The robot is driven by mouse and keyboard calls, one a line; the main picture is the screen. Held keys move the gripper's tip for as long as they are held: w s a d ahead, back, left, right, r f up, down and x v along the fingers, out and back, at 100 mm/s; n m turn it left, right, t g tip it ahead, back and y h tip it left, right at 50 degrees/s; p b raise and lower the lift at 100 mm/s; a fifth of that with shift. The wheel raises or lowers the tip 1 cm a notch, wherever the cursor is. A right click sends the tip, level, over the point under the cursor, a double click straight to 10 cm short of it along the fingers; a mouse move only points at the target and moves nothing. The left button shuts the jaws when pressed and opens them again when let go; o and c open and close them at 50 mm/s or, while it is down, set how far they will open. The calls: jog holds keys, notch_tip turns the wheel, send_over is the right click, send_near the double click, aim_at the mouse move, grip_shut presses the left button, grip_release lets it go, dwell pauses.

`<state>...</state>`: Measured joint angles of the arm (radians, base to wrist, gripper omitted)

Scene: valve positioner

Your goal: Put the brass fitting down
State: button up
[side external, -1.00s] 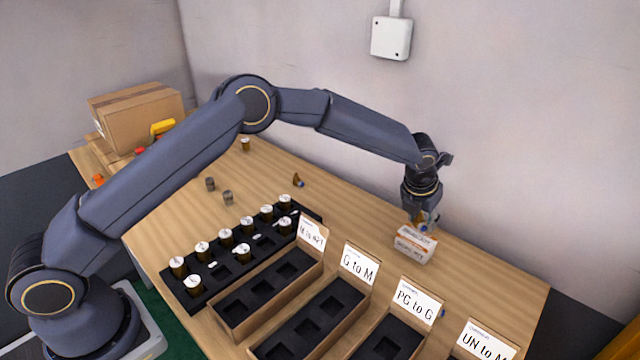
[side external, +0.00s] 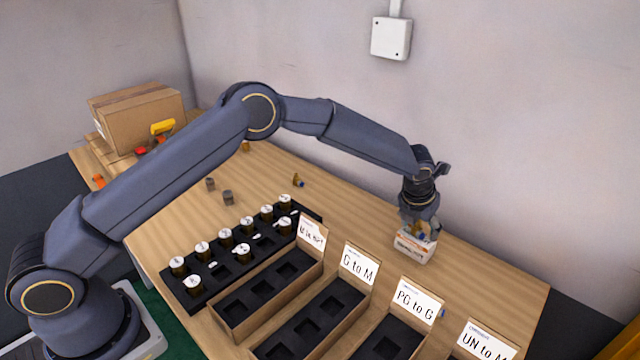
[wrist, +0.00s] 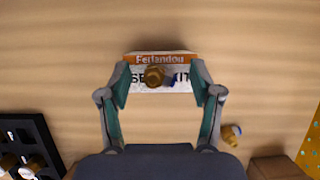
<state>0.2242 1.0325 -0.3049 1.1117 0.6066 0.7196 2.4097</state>
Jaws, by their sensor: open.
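A small brass fitting (wrist: 155,76) with a blue end lies on top of a white and orange box (wrist: 160,58) reading "Ferlandou" in the wrist view. The same box (side external: 414,250) stands on the table below my gripper in the side view, with the fitting (side external: 420,234) partly hidden. My gripper (wrist: 161,82) is open, pointing down, with one finger on each side of the box and the fitting between them. The fingers look apart from the fitting. Whether they touch the box's ends I cannot tell.
Another brass fitting with a blue end (wrist: 231,133) lies on the wood near my right finger in the wrist view. A black tray of white-topped parts (side external: 215,285) and labelled bins (side external: 326,320) lie left and in front. The wall rises behind.

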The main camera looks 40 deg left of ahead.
jog(key=v, duration=1.3)
jog(key=s+a+r+n+y, duration=0.1)
jog(key=s+a+r+n, duration=1)
jog(key=n, duration=0.2)
jog(key=s+a+n, duration=0.4)
jog(key=s+n, duration=0.7)
jog(key=s, duration=0.1)
jog(key=s+a+n+t+h, duration=0.1)
jog(key=s+a+n, duration=0.4)
jog(key=s+n, duration=0.7)
jog(key=shift+a+f, duration=0.25)
jog(key=shift+f, duration=0.05)
